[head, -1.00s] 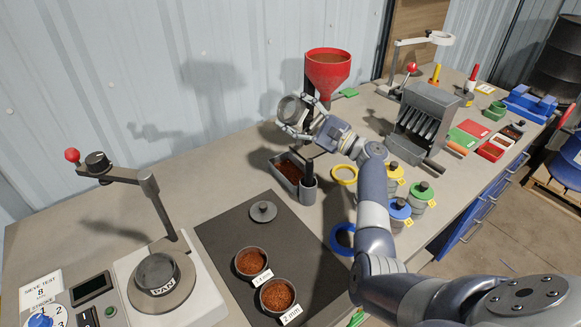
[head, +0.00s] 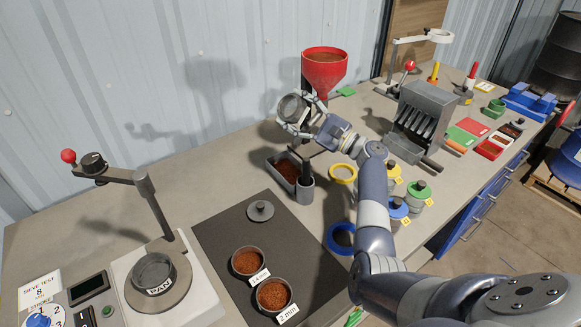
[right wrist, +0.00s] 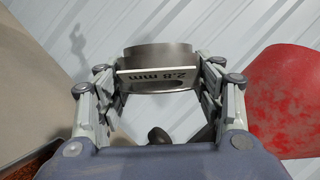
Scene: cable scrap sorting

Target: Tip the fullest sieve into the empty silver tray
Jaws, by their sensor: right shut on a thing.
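My right gripper (head: 297,118) is shut on a round grey sieve (head: 290,105), raised over the bench and turned on its side. The right wrist view shows this sieve (right wrist: 158,55) between both fingers, with an upside-down label reading 2.8 mm. No grains show in it. A silver tray (head: 274,164) below the gripper holds red-brown grains. Two more sieves full of similar grains stand on the dark mat: one (head: 234,270) and, nearer, one labelled 2 mm (head: 260,303). A pan (head: 153,276) on the shaker at left looks empty. My left gripper is out of view.
A red funnel (head: 324,68) stands close behind the held sieve. A grey cup (head: 305,190) stands beside the tray. A lid (head: 260,211) lies on the mat (head: 222,219). A slotted splitter (head: 428,105) and lidded jars (head: 419,193) are at right.

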